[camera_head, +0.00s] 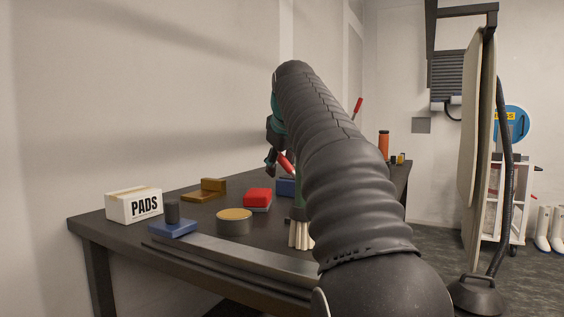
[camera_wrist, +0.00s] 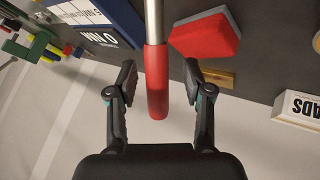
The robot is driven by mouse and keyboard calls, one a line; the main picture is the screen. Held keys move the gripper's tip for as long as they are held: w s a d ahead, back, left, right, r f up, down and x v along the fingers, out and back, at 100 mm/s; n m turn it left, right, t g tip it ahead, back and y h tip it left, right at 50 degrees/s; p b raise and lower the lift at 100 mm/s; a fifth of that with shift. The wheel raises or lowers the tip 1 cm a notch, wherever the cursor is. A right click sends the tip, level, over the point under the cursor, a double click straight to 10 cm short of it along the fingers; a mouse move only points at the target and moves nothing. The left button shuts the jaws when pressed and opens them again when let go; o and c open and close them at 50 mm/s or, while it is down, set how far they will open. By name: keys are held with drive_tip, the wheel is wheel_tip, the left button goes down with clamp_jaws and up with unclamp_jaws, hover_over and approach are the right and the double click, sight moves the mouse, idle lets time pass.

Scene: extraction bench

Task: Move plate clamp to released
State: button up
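A lever with a red grip (camera_wrist: 157,85) and a grey metal shaft (camera_wrist: 153,20) runs down the middle of the wrist view; I take it for the plate clamp's handle. Its red grip (camera_head: 286,163) also shows in the head view, beside my gripper (camera_head: 271,160). In the wrist view my gripper (camera_wrist: 160,78) is open, with one finger on each side of the red grip and a visible gap on both sides. The clamp's base is not clear in either view. A second red-handled lever (camera_head: 358,105) stands farther back, partly behind my arm.
On the dark bench (camera_head: 100,223) are a PADS box (camera_head: 134,206), a blue block with a dark knob (camera_head: 172,227), a round tin (camera_head: 234,222), a brown block (camera_head: 205,192), a red block (camera_head: 257,198) and a pale-bristled brush (camera_head: 300,235). My arm hides the bench's right part.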

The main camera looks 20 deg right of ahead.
drive_tip(key=shift+s+d+r, duration=0.1)
drive_tip(key=v, duration=1.1)
drive_tip(key=shift+s+r, duration=0.2)
drive_tip(key=shift+r, duration=0.15)
